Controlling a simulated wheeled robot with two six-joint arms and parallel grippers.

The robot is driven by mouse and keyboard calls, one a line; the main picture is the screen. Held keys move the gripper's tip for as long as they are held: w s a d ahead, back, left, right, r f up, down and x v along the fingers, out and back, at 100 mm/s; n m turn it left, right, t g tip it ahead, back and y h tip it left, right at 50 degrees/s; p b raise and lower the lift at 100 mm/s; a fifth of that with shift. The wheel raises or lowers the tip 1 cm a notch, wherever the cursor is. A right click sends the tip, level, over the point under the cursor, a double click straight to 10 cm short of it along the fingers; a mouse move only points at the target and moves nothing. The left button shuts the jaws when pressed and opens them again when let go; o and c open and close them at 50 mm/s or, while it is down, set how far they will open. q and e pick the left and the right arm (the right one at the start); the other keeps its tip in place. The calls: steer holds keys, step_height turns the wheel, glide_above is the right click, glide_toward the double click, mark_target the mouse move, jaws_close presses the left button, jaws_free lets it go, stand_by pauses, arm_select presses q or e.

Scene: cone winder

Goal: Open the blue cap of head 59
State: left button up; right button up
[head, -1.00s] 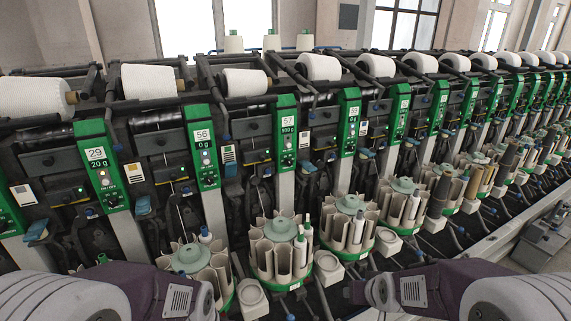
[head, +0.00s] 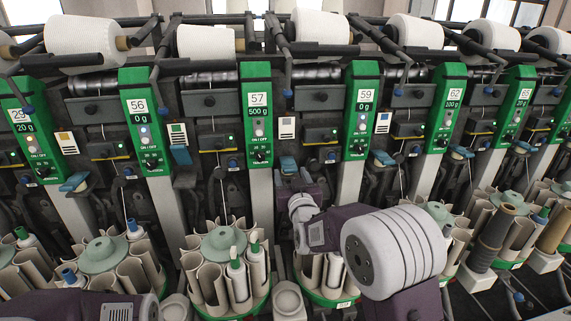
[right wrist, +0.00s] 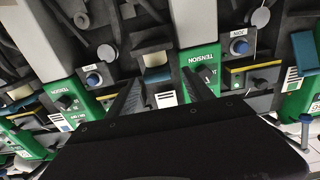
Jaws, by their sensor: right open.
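The head 59 panel (head: 362,110) is green, with a white number plate reading 59 and a 0 g display. A small blue cap (head: 288,165) sits low between the 57 and 59 panels. Another blue cap (head: 383,158) is just right of panel 59. My right gripper (head: 291,180) is raised in front of the cap between the panels, its fingers partly hidden by my wrist. In the right wrist view the gripper (right wrist: 160,82) is open, with a blue cap (right wrist: 157,76) showing between the fingers, and nothing is held. My left gripper is out of view.
Green panel 57 (head: 257,115) stands to the left and panel 62 (head: 445,110) to the right. Bobbin magazines (head: 224,265) with upright tubes stand below. White yarn cones (head: 320,27) line the top. The winding units are closely spaced.

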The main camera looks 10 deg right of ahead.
mark_target(286, 157)
steer(key=w, duration=0.7)
steer(key=shift+w+d+f, duration=0.2)
steer(key=shift+w+d, duration=0.05)
steer(key=shift+w, duration=0.1)
jaws_close()
